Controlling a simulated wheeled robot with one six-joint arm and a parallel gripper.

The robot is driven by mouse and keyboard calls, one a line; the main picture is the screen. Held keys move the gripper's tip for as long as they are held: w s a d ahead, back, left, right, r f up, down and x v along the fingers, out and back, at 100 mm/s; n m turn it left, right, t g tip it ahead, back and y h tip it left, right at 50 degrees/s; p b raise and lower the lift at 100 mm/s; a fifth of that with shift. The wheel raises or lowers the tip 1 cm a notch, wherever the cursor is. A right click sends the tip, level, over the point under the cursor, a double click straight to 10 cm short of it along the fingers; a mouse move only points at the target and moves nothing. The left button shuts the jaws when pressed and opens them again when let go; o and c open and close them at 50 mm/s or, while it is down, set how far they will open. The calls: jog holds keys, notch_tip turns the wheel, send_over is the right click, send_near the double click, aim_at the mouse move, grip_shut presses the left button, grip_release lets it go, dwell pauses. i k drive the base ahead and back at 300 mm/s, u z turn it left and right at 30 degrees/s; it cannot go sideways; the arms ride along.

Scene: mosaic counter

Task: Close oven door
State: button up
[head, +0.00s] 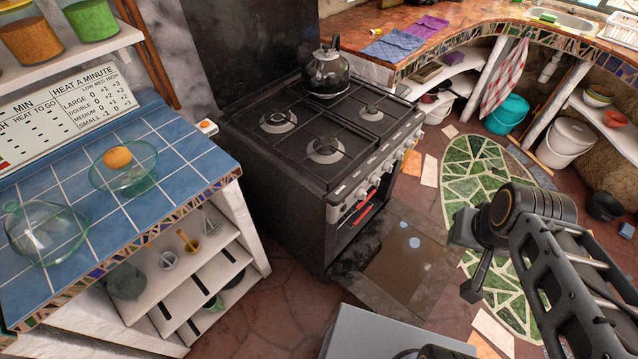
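The black stove (290,155) stands in the middle of the head view, with control knobs along its front edge. Its oven door (385,283) is folded down open, lying low in front of the stove with its dark glass panel facing up. The oven cavity is partly visible under the knobs, with a red item (364,212) at its opening. My gripper (469,260) is at the right, above and beside the door's far right part. Its two dark fingers look spread apart with nothing between them. I cannot tell whether it touches the door.
A black kettle (327,72) sits on a rear burner. A blue-tiled counter (75,187) with glass bowls stands at left. A mosaic counter (440,32) curves along the back right. A green mosaic patch (478,170) covers the clear floor right of the stove.

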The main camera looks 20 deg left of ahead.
aim_at(399, 267)
jog(key=u, duration=0.05)
jog(key=k, duration=0.5)
jog(key=u, duration=1.95)
jog(key=k, duration=1)
jog(key=z, duration=1.65)
jog(key=i, duration=1)
jog(key=u, duration=0.05)
